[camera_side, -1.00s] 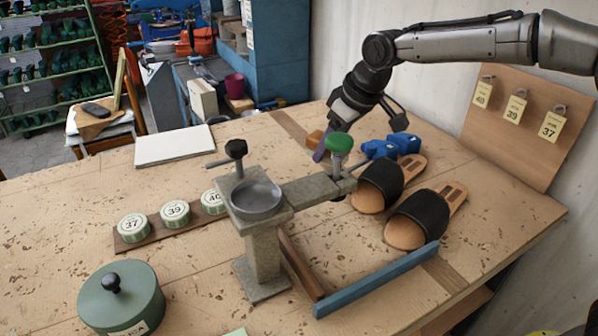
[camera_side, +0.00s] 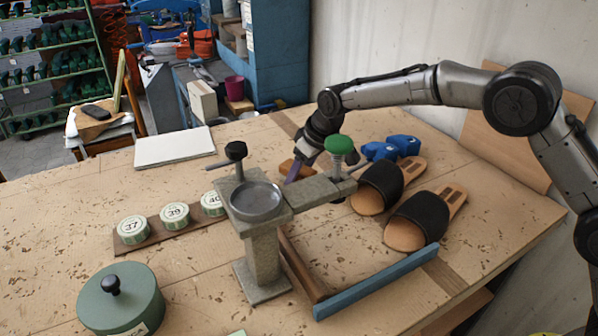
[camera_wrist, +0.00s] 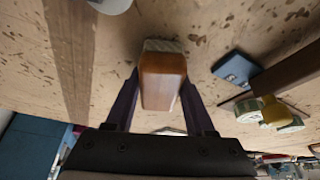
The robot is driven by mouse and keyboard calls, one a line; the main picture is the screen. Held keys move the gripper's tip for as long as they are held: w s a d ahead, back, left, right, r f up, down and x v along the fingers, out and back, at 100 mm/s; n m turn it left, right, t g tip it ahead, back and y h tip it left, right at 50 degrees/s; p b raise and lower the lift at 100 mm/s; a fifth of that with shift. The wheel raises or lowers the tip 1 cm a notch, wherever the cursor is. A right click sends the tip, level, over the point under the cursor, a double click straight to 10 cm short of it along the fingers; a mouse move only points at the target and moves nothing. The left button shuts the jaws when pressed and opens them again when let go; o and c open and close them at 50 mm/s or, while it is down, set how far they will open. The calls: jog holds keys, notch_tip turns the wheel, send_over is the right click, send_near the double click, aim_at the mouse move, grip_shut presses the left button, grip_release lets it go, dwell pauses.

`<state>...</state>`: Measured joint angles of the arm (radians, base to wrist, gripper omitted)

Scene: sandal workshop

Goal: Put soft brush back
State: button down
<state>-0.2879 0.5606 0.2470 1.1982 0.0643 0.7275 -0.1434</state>
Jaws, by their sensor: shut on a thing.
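The soft brush is a block of reddish-brown wood (camera_wrist: 163,80) with a pale bristle edge, in the middle of the wrist view. In the side view it shows as a small orange-brown block (camera_side: 291,168) behind the grey metal stand. My gripper (camera_wrist: 160,98) is shut on the brush, with one dark purple finger along each side. In the side view my gripper (camera_side: 297,170) points down, low over the bench, partly hidden behind the stand. I cannot tell whether the brush touches the bench top.
The stand (camera_side: 262,250) with a metal dish (camera_side: 256,201) and green knob (camera_side: 338,145) is close in front. Black-strapped sandals (camera_side: 418,218) and blue shoe forms (camera_side: 390,148) lie to the right. Numbered tins (camera_side: 175,214) stand left. Bench around the white pad (camera_side: 174,147) is clear.

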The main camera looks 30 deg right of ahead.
jog(key=shift+f, duration=0.1)
jog(key=shift+c, duration=1.3)
grip_release()
jog(key=v, duration=1.2)
